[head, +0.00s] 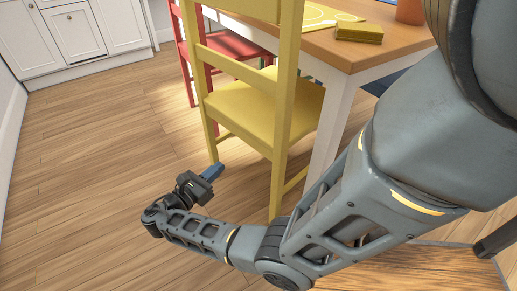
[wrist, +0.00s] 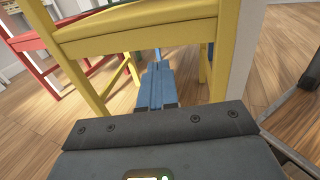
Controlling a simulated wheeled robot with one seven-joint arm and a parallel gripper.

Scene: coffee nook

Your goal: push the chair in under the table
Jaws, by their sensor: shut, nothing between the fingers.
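A yellow wooden chair (head: 245,108) stands at the end of the wooden table (head: 375,48), its back toward me, with the seat partly at the table's edge. In the wrist view the yellow chair (wrist: 140,25) fills the upper part, its seat edge and legs ahead of my gripper. My gripper (head: 212,171) is shut and empty, low near the floor behind the chair, by its left back leg. Its blue fingers also show in the wrist view (wrist: 157,88), pointing toward the space under the seat. I cannot tell whether they touch the chair.
A red chair (head: 222,50) stands beyond the yellow one, along the table's left side. A yellow box (head: 359,32) and an orange pot (head: 410,11) are on the table. White cabinets (head: 75,35) line the back left. The wooden floor (head: 90,170) at left is clear.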

